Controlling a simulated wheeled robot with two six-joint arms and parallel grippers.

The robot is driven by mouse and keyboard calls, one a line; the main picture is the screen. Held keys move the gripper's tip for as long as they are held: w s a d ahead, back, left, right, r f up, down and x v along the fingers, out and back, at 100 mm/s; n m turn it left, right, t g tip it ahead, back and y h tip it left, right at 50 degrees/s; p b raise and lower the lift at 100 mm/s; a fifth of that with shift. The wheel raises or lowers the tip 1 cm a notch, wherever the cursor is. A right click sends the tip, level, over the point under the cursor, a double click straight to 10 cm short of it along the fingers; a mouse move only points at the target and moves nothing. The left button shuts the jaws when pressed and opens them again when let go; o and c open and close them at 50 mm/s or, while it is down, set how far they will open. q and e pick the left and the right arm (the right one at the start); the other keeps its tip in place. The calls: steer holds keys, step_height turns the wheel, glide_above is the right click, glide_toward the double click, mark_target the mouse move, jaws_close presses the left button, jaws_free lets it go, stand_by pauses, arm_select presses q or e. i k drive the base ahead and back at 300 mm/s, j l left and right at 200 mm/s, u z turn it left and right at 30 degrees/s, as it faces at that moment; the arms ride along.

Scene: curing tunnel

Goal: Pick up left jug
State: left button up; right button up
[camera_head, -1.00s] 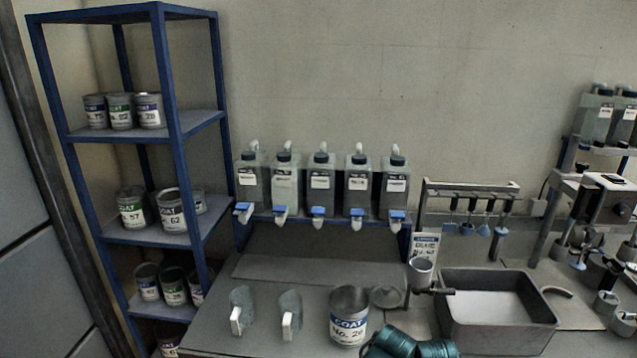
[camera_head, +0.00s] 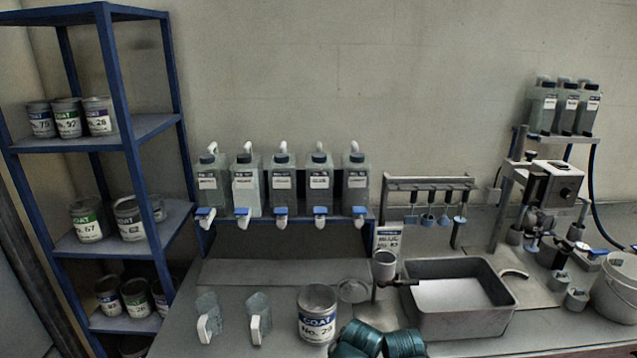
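Two clear jugs with white handles stand upright side by side on the bench in the lower left of the head view. The left jug (camera_head: 206,311) is nearest the bench's left end. The right jug (camera_head: 258,313) stands a short gap to its right. Both handles face the front.
A grey sink tray (camera_head: 462,325) is further right. A dispenser rack (camera_head: 290,217) is behind. A blue shelf (camera_head: 150,131) with cans stands left.

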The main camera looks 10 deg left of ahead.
mark_target(209, 313)
steer(key=u, duration=1.3)
steer(key=k+j+z, duration=0.1)
steer(key=z, duration=0.3)
steer(key=k+j+z, duration=0.15)
steer(key=z, duration=0.3)
steer(key=k+z, duration=0.15)
steer(key=z, duration=0.25)
